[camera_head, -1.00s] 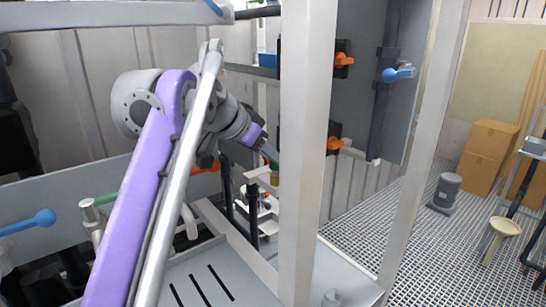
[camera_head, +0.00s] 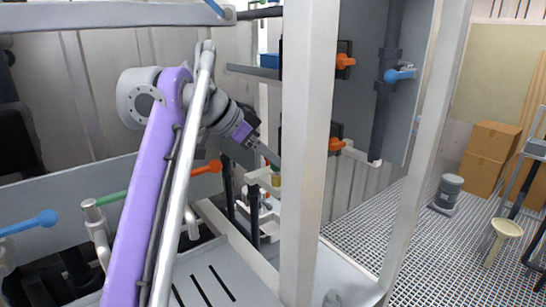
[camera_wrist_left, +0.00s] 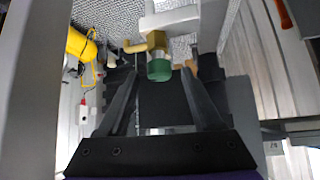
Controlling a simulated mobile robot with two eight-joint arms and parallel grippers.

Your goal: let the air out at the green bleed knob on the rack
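The green bleed knob (camera_wrist_left: 159,70) shows in the left wrist view, on a brass fitting (camera_wrist_left: 156,42) below a pale rack beam. My left gripper (camera_wrist_left: 160,72) is open, with one dark finger on each side of the knob near the fingertips. I see no clear contact between fingers and knob. In the head view my left gripper (camera_head: 268,155) reaches right toward the white upright post (camera_head: 308,150), with its tips at the post's edge. My right gripper is not in view.
Orange valve handles (camera_head: 345,61) and a blue handle (camera_head: 399,75) are on the panel and pipe right of the post. A green-handled pipe (camera_head: 105,199) and a blue lever (camera_head: 45,217) stand at left. In the wrist view, a yellow part (camera_wrist_left: 80,44) lies left of the fingers.

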